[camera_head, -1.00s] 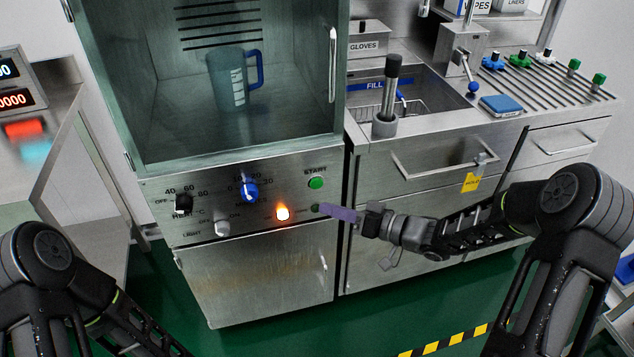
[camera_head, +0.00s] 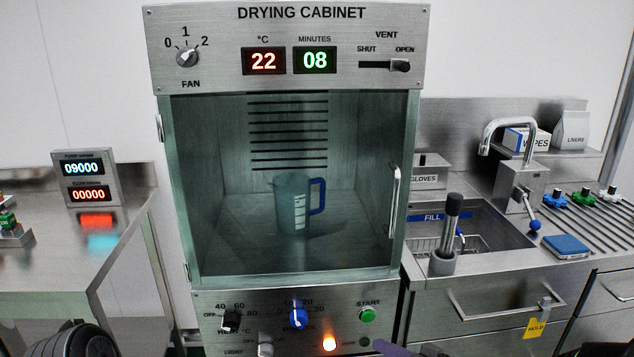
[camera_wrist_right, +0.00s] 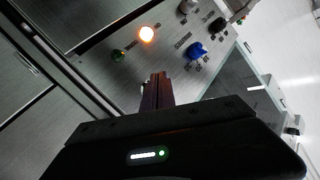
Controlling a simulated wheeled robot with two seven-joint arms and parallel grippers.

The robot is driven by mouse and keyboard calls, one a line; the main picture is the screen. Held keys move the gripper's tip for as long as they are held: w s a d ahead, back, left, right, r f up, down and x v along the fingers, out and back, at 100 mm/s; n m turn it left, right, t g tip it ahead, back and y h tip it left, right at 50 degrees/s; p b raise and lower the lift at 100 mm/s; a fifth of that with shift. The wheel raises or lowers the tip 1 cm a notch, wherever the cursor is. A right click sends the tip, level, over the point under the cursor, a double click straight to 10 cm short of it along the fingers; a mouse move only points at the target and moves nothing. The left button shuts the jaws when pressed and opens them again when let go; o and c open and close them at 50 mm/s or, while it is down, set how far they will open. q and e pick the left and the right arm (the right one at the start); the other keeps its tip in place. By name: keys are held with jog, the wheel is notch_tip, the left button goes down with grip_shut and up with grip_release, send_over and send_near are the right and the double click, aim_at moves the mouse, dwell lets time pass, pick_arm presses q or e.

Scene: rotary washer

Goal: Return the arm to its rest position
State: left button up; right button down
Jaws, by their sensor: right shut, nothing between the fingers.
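My right gripper (camera_head: 382,346) shows only as a purple finger at the bottom edge of the head view, just right of the small dark green lamp (camera_head: 364,342) on the cabinet's lower panel. In the right wrist view my right gripper (camera_wrist_right: 158,82) is shut and empty, pointing at the panel. Whether it touches the panel I cannot tell. The rest of the right arm is out of the head view. A dark piece of my left arm shows at the bottom left; its gripper is not in view.
The drying cabinet (camera_head: 285,60) reads 22 °C and 08 minutes, with a jug (camera_head: 291,206) inside its closed glass door. Its panel has a lit orange lamp (camera_head: 329,343), a green start button (camera_head: 367,315) and a blue knob (camera_head: 298,317). A sink counter (camera_head: 500,270) stands right.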

jog(key=s+f+m+g+h+p, duration=0.1)
jog(key=s+f+m+h, duration=0.15)
jog(key=f, duration=0.45)
jog(key=s+f+m+g+h+p, duration=0.2)
jog(key=s+f+h, duration=0.2)
jog(key=f, duration=0.3)
jog(key=s+a+f+g+p, duration=0.1)
jog(key=s+a+g, duration=0.1)
jog(key=s, duration=0.6)
jog(key=s+a+f+g+p, duration=0.2)
jog(key=s+a+g, duration=0.1)
jog(key=s, duration=0.5)
jog(key=s+a+f+g+p, duration=0.1)
jog(key=s+a+g, duration=0.1)
jog(key=s+a, duration=0.3)
jog(key=s, duration=0.2)
jog(key=shift+s+f+h+p, duration=0.25)
jog(key=shift+s+h+p, duration=0.05)
jog(key=shift+s+h, duration=0.1)
